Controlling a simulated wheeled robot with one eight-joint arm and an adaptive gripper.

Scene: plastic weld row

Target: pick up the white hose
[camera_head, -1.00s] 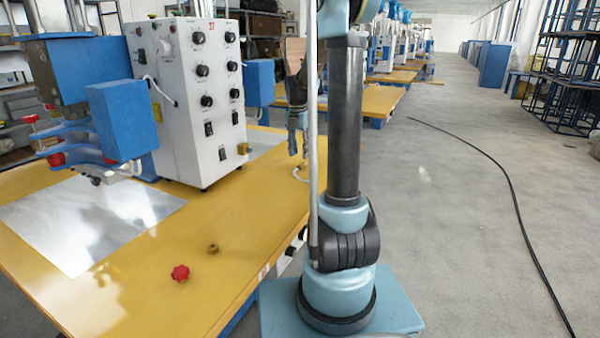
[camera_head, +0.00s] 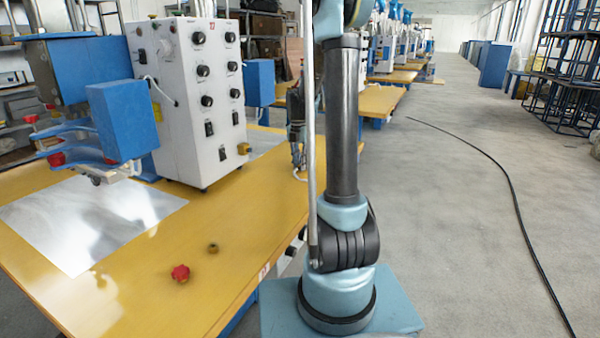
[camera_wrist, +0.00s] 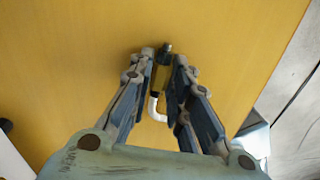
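The white hose (camera_wrist: 153,106) is a short curved white piece in the wrist view, over the yellow tabletop. A dark-tipped fitting (camera_wrist: 161,72) lies at its upper end, between my fingertips. My gripper (camera_wrist: 164,62) points at the tabletop with its fingers around the fitting. The fingertips stand apart by little more than the fitting's width; whether they touch it cannot be told. In the head view my gripper (camera_head: 297,160) is low beside my arm, at the right side of the table, and a small pale bit of the hose (camera_head: 299,176) shows under it.
The yellow table (camera_head: 130,285) carries a white control box (camera_head: 190,100) with black knobs, a blue press (camera_head: 122,120) and a metal sheet (camera_head: 85,220). A red knob (camera_head: 180,273) and a brass piece (camera_head: 213,248) lie near the front. A black cable (camera_head: 510,185) crosses the floor.

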